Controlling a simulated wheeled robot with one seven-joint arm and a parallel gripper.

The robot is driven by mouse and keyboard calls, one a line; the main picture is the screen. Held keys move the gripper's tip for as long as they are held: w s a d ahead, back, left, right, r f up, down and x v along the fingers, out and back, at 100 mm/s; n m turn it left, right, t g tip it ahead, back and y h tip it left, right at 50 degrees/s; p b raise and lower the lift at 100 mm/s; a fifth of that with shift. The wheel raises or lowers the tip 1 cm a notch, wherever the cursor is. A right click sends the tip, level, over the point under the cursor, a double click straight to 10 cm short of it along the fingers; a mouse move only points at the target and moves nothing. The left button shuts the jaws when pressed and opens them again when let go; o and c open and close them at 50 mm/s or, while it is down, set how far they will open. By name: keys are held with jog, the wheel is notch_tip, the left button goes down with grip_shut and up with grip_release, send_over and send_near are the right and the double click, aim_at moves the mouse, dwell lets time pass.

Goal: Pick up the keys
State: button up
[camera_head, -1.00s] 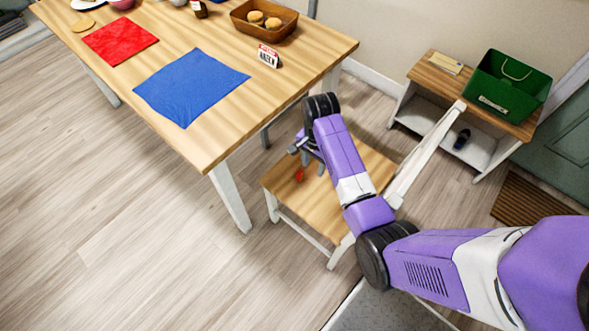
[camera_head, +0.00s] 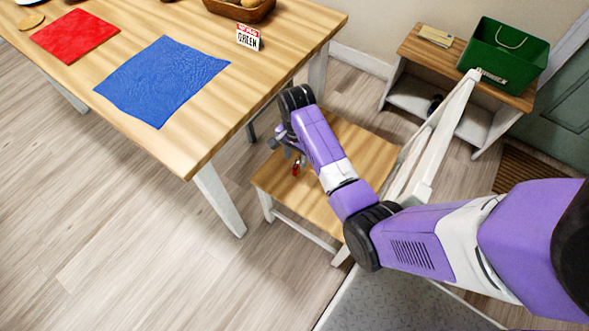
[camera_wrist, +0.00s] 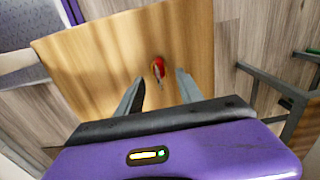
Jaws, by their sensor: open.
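The keys (camera_head: 296,168) are a small red item with a metallic part, on the wooden seat of a chair (camera_head: 343,195). In the wrist view the keys (camera_wrist: 158,69) lie on the seat (camera_wrist: 105,55), red end farther from me. My gripper (camera_head: 286,152) is above the seat, close to the keys, pointing down. In the wrist view its two fingers (camera_wrist: 160,88) are apart, with the keys between and just beyond their tips. Nothing is held. The exact height above the seat is hard to tell.
The wooden table (camera_head: 190,130) stands left of the chair, with a blue cloth (camera_head: 163,80), a red cloth (camera_head: 74,37), a sign (camera_head: 248,37) and a basket (camera_head: 240,10). The chair's white backrest (camera_head: 432,140) rises at right. A shelf bench (camera_head: 425,50) holds a green bin (camera_head: 507,55).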

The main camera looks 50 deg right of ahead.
aim_at(296, 166)
jog(key=shift+s+f+b, duration=0.1)
jog(key=shift+f+b, duration=0.7)
jog(key=shift+f, duration=2.4)
grip_shut()
